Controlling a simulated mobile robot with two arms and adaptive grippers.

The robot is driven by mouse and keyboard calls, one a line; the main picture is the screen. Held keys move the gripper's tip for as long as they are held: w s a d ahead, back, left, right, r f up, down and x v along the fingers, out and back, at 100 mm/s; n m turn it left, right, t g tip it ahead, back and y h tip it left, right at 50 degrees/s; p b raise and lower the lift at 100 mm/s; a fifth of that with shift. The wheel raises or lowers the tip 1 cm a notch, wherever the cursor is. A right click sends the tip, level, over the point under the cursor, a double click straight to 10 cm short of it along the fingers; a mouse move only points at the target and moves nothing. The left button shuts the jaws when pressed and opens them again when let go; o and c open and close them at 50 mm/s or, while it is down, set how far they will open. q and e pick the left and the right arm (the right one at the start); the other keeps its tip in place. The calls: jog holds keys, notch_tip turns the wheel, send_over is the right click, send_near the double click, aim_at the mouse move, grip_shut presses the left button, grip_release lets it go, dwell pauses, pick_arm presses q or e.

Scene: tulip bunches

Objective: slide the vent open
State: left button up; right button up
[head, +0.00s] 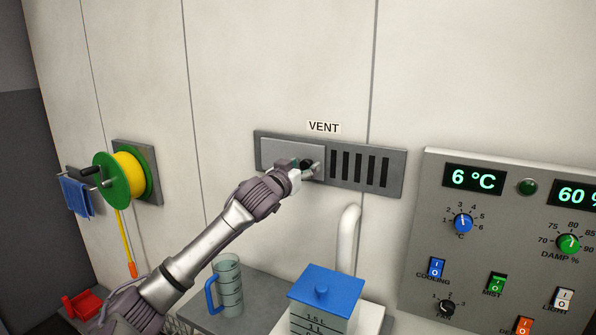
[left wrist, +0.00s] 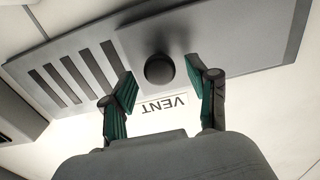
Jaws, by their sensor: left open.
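The vent (head: 397,160) is a grey plate on the wall under a "VENT" label (head: 323,127). Its sliding cover (head: 285,152) sits over the left part, and dark slots (head: 360,168) show on the right. A round dark knob (left wrist: 159,69) stands out from the cover near its edge by the slots. My left gripper (head: 308,167) is at the knob in the head view. In the left wrist view the left gripper (left wrist: 160,90) is open, its green-padded fingers on either side of the knob with gaps. My right gripper is not in view.
A control panel (head: 480,215) with dials and switches is on the wall at right. Below the vent stand a blue-lidded container (head: 326,285), a measuring jug (head: 228,283) and a white pipe (head: 347,238). A green-and-yellow reel (head: 128,175) hangs at left.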

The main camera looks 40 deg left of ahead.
pick_arm(q)
jog(key=v, duration=1.2)
jog(key=shift+f, duration=0.1)
